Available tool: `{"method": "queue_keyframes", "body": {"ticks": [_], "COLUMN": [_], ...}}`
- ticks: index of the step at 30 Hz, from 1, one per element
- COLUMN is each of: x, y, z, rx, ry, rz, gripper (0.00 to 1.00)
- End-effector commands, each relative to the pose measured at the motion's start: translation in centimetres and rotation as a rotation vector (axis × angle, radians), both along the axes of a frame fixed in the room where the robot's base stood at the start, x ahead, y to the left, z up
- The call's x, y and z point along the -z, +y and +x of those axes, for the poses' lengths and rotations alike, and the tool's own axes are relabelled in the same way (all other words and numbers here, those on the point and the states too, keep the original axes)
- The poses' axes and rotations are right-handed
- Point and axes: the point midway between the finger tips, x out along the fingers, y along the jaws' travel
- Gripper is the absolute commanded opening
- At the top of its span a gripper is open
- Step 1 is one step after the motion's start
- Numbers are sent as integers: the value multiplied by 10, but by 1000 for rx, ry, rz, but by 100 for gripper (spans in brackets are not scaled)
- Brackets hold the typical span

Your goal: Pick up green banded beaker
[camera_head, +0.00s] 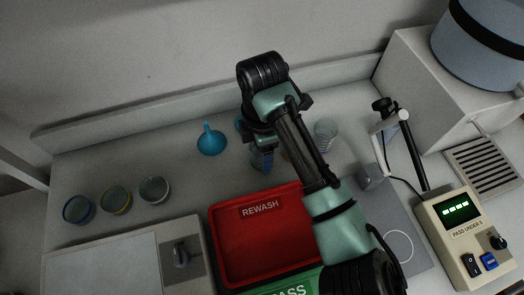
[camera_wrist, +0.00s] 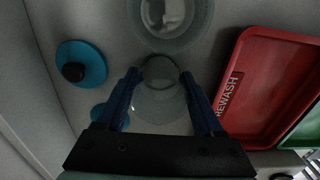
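My gripper (camera_head: 262,160) points down behind the red tray, and its blue fingers (camera_wrist: 160,78) are spread in the wrist view. A clear glass vessel (camera_wrist: 158,100) shows between and below the fingers; I cannot tell whether they touch it. A second, larger clear glass (camera_wrist: 175,18) is just beyond the fingertips. In the head view a clear beaker (camera_head: 325,131) stands right of my arm. No green band can be made out on any of these. My arm hides part of this area in the head view.
The red REWASH tray (camera_head: 217,237) and a green PASS tray (camera_head: 290,289) lie in front. Banded glass vessels (camera_head: 116,199) stand at left. A stand (camera_head: 412,150) and a display box (camera_head: 462,235) are at right.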

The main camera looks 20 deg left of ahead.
Motion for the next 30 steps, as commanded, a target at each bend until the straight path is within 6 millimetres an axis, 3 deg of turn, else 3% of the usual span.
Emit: {"method": "queue_keyframes", "body": {"ticks": [1,11,22,30], "x": [0,0,-3,-19], "y": [0,0,0,0], "z": [0,0,0,1], "rx": [0,0,0,0], "ry": [0,0,-1,-4], "rz": [0,0,0,0], "gripper": [58,0,0,0]}}
